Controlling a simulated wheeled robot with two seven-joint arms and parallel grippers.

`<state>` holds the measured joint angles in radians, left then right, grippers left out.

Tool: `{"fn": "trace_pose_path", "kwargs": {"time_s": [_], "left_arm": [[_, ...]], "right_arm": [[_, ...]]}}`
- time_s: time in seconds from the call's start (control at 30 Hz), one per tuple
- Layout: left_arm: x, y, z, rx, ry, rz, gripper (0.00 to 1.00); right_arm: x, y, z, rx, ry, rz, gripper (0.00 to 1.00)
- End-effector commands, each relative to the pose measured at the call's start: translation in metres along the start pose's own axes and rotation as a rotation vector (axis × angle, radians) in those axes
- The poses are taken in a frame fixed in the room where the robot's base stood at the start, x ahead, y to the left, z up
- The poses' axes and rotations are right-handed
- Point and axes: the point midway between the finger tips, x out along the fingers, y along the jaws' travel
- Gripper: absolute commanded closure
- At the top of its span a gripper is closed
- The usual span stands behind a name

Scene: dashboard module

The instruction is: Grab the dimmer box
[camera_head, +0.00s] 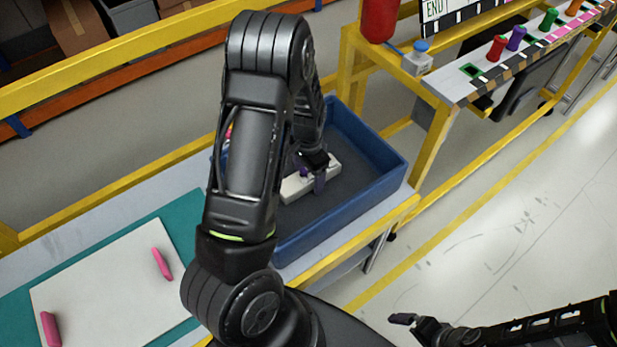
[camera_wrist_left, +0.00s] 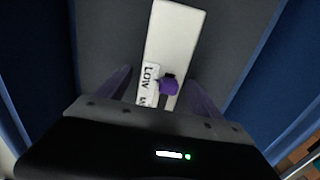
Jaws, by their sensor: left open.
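The dimmer box is a long white box (camera_head: 294,189) with a purple knob, lying on the grey floor of the blue bin (camera_head: 382,148). In the left wrist view, the white box (camera_wrist_left: 176,38) shows a "LOW" label beside the knob (camera_wrist_left: 169,86). My left gripper (camera_head: 312,178) is down in the bin at the box. Its two purple fingers (camera_wrist_left: 158,80) are open, one on each side of the box near the knob, with gaps visible. The arm hides part of the bin. My right gripper (camera_head: 414,324) is at the lower right, away from the box.
Blue bin walls surround the left gripper. To the left, a white board (camera_head: 110,285) with pink handles lies on a teal mat (camera_head: 185,215). A yellow-framed rack with a shelf of coloured knobs (camera_head: 517,38) stands at the upper right.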

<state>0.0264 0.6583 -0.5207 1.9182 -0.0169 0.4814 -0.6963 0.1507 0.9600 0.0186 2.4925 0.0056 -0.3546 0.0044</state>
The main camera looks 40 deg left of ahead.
Motion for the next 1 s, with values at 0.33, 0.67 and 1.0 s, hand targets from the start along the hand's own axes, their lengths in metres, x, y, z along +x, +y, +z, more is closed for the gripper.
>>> {"fn": "trace_pose_path", "kwargs": {"time_s": [0.33,0.67,1.0], "left_arm": [[-0.0001,0.0000,0.0000,0.000,0.000,0.000,0.49],[-0.0001,-0.0001,0.0000,0.000,0.000,0.000,0.76],[-0.0004,-0.0003,-0.0002,0.000,0.001,-0.001,0.98]], "right_arm": [[-0.0001,-0.0001,-0.0001,0.000,0.000,0.000,0.00],[-0.0001,0.0000,-0.0001,0.000,0.000,0.000,0.00],[-0.0001,-0.0001,-0.0001,0.000,0.000,0.000,0.00]]}}
